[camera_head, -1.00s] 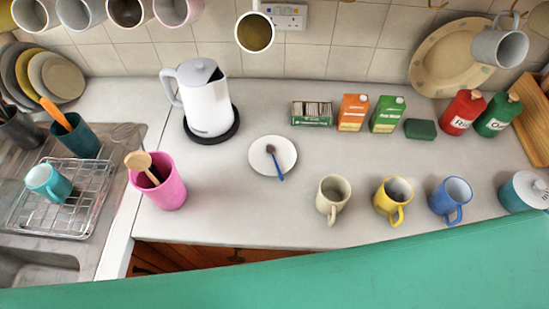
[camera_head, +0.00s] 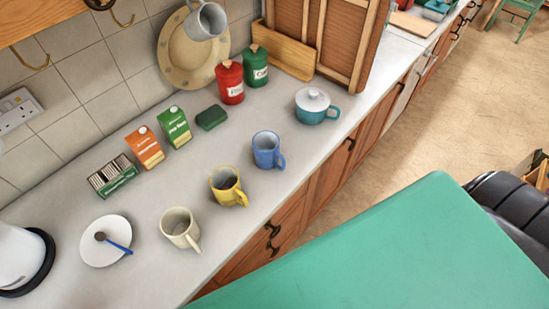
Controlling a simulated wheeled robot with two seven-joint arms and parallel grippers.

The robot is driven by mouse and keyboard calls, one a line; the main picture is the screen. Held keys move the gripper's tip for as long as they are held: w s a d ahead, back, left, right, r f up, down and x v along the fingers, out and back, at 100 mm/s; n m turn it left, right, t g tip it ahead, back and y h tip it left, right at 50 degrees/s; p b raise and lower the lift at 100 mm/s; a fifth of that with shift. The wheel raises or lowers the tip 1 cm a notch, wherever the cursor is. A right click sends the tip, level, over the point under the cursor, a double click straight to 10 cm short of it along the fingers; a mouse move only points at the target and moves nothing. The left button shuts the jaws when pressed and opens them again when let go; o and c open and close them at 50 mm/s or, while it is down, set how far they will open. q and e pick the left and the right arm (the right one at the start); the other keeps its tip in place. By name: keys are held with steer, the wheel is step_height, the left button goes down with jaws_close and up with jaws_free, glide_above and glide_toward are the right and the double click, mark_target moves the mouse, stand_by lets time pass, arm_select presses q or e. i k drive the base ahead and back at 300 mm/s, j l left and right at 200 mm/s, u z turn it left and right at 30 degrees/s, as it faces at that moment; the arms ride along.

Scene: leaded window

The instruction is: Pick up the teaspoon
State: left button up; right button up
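The teaspoon (camera_head: 121,247) has a blue handle and a dark bowl. It lies on a white saucer (camera_head: 92,254) at the lower left of the head view, on the light grey worktop. Its bowl is near the saucer's middle and its handle points to the lower right, over the rim. Neither of my grippers is in view.
Right of the saucer stand a cream mug (camera_head: 178,226), a yellow mug (camera_head: 225,184) and a blue mug (camera_head: 266,149). A tea-bag box (camera_head: 112,176) is behind it. The kettle (camera_head: 18,255) is cut off at left. A green surface (camera_head: 390,255) fills the lower right.

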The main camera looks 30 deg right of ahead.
mark_target(100, 236)
steer(key=z, duration=0.3)
steer(key=u, duration=1.2)
steer(key=k+l+u, duration=0.1)
steer(key=l, duration=0.55)
steer(key=k+l+u, duration=0.15)
steer(key=l, duration=0.2)
